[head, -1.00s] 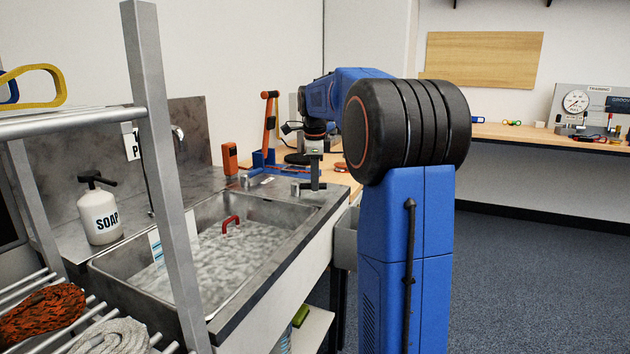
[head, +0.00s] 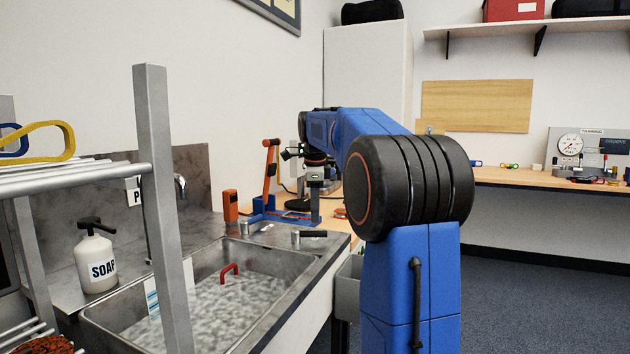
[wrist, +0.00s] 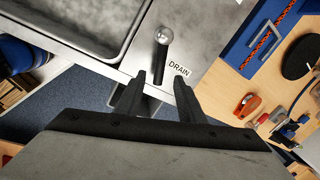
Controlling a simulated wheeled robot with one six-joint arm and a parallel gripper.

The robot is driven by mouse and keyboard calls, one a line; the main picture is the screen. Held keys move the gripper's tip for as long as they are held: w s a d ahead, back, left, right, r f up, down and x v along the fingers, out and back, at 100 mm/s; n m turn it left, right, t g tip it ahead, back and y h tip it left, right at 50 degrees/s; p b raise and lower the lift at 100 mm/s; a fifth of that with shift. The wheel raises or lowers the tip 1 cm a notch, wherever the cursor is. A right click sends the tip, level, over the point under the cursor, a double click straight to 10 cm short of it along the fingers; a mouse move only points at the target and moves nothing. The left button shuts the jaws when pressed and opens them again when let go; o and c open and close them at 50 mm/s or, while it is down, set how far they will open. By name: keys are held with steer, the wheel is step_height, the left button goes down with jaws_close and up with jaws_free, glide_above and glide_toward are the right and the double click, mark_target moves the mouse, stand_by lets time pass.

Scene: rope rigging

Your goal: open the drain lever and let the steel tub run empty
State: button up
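The drain lever (head: 312,234) sits on the steel counter at the tub's right rear corner, its dark handle pointing right. In the wrist view the lever (wrist: 159,66) has a round metal top beside a DRAIN label (wrist: 179,69). Its handle points toward the gap between my fingers. My gripper (wrist: 158,92) is open and empty, fingers apart; in the head view my gripper (head: 315,222) hangs just above the handle. Contact cannot be told. The steel tub (head: 290,284) holds rippled grey water (head: 200,305), with a red handle (head: 229,272) showing above it.
A metal rack post (head: 163,210) stands before the tub at left. A soap bottle (head: 96,258) stands left of the tub. Carpet floor (head: 540,300) is clear at right.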

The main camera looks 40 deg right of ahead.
step_height(320, 180, up, 10)
steer(key=s+a, duration=0.1)
steer(key=shift+s+a+r, duration=0.15)
steer(key=shift+s+r, duration=0.1)
steer(key=shift+s, duration=0.1)
stand_by(0.4)
